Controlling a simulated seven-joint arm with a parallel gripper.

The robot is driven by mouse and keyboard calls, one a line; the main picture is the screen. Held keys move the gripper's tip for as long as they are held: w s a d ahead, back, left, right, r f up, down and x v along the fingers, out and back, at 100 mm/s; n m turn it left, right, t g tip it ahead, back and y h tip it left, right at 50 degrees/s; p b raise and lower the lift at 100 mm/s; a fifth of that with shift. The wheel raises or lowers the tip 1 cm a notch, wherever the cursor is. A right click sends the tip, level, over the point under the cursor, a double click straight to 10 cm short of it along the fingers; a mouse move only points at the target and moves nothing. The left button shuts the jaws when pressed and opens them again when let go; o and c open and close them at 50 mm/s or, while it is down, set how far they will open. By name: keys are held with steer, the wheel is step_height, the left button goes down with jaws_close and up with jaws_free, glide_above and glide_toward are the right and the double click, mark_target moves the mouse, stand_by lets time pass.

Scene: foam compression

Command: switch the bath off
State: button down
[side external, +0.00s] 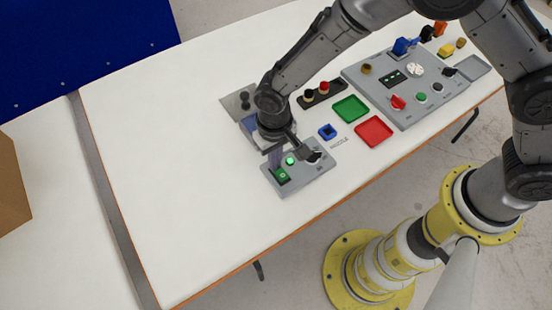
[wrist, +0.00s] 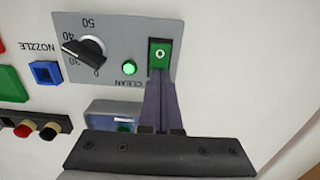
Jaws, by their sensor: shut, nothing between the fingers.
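A grey control panel (side external: 305,177) lies on the table, and it also shows in the wrist view (wrist: 203,20). It carries a green switch (wrist: 160,53) with a round white mark, a lit green lamp (wrist: 129,67) labelled CLEAN, and a black-pointer dial (wrist: 85,50) with numbers. In the side view the green switch (side external: 282,175) and lit lamp (side external: 290,160) also show. My gripper (wrist: 160,84) is shut and empty, its fingertips at the near end of the switch; I cannot tell whether they touch it. The fingers hide part of the switch surround.
A grey-blue box (wrist: 105,108), perhaps the bath, stands behind the panel, partly hidden by my gripper. A blue square holder (side external: 327,131), green tray (side external: 350,109), red tray (side external: 374,131) and larger control panel (side external: 408,110) stand to the right. The table's left is clear.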

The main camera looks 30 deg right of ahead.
steer(key=shift+s+d, duration=0.1)
steer(key=shift+s, duration=0.15)
steer(key=shift+s+r, duration=0.2)
steer(key=shift+s, duration=0.45)
step_height(320, 180, up, 14)
steer(key=w, duration=0.2)
steer(key=shift+w, duration=0.15)
steer(key=shift+f, duration=0.1)
